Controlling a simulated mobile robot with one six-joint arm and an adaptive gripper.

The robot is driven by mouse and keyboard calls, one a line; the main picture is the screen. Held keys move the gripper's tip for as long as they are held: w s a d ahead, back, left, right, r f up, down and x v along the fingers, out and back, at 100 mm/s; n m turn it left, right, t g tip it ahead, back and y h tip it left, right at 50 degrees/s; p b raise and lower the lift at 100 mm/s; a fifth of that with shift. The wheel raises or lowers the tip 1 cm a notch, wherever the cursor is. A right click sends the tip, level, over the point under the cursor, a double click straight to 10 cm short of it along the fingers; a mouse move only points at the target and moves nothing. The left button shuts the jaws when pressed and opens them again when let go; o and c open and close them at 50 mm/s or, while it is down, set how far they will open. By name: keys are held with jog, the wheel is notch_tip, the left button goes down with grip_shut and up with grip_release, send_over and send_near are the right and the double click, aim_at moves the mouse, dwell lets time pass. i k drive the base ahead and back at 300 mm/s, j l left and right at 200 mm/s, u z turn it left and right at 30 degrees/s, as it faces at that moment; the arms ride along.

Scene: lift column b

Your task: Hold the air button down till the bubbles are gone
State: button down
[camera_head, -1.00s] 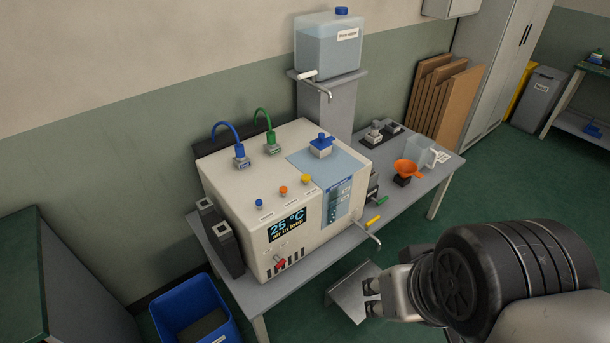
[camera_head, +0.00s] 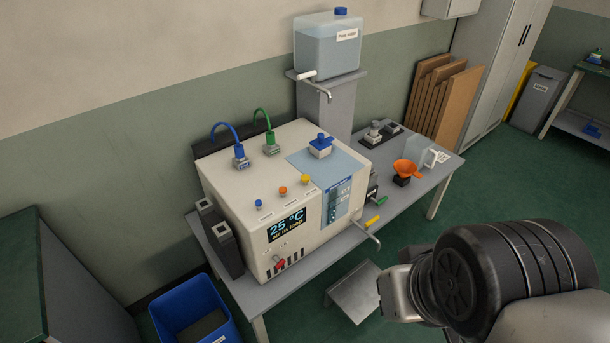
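The beige machine (camera_head: 235,190) stands on the grey table. Three round buttons line its top front edge: blue (camera_head: 258,203), orange (camera_head: 283,190) and yellow (camera_head: 305,179). Their labels are too small to read, so I cannot tell which is the air button. The display (camera_head: 287,225) reads 25 °C, with a smaller line that seems to say air in lines. The blue window (camera_head: 338,203) on the front shows pale marks; I cannot make out bubbles clearly. My gripper (camera_head: 390,285) is at lower right, apart from the machine and touching no button. Its fingers are hidden.
A water tank (camera_head: 328,48) stands on a pedestal behind the machine. Levers and a spout project from its right front. An orange funnel (camera_head: 407,168) and a clear jug (camera_head: 420,153) stand to the right. A grey step (camera_head: 354,292) and a blue bin (camera_head: 190,318) are on the floor.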

aim_at(305, 178)
jog(key=i+j, duration=0.3)
jog(key=j, duration=0.15)
jog(key=i+j+z, duration=0.1)
jog(key=i+j, duration=0.2)
jog(key=j, duration=0.15)
jog(key=i+j, duration=0.3)
jog(key=j, duration=0.15)
